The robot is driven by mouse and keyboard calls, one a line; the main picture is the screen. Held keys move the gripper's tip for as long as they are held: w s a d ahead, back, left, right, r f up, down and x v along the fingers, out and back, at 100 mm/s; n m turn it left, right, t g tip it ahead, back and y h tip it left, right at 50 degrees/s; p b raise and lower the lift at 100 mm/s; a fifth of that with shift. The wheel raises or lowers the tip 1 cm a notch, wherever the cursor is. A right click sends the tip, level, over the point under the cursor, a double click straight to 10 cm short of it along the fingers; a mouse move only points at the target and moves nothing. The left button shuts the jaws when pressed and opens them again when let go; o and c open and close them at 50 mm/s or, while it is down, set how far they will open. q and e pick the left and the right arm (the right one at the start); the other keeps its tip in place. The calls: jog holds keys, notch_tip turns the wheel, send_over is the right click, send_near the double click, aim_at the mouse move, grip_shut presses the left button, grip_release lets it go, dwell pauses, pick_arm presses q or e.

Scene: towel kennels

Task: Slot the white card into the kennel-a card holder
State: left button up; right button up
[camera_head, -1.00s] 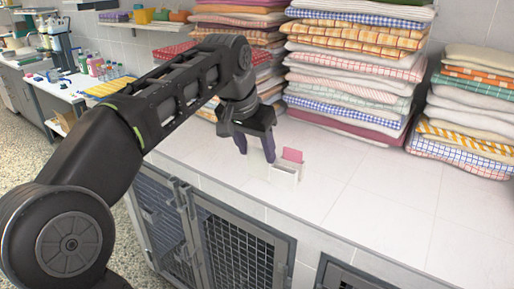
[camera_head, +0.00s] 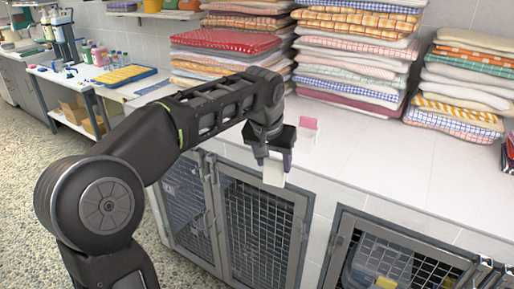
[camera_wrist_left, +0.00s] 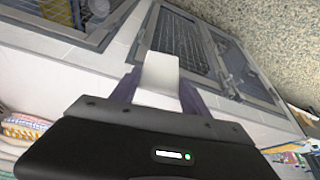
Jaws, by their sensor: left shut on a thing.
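My left gripper (camera_head: 274,160) is shut on the white card (camera_head: 274,176), which hangs below the fingers in front of the counter's edge, above a kennel door. In the left wrist view the card (camera_wrist_left: 160,72) sticks out between the two purplish fingers (camera_wrist_left: 157,92). Barred kennel doors (camera_head: 258,232) fill the front below the counter; I cannot tell which is kennel-a, and no card holder is clearly visible. A small white box (camera_head: 301,140) with a pink card (camera_head: 308,123) stands on the counter behind the gripper. My right gripper is not in view.
Stacks of folded towels (camera_head: 355,50) line the back of the white counter (camera_head: 390,165). A side bench (camera_head: 75,75) with bottles is at left.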

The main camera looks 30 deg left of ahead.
pick_arm(q)
jog(key=w+d+f+m+h, duration=0.1)
jog(key=w+d+f+m, duration=0.1)
jog(key=d+f, duration=1.1)
jog(key=shift+d+f, duration=0.35)
jog(key=shift+f, duration=0.25)
jog(key=shift+a, duration=0.1)
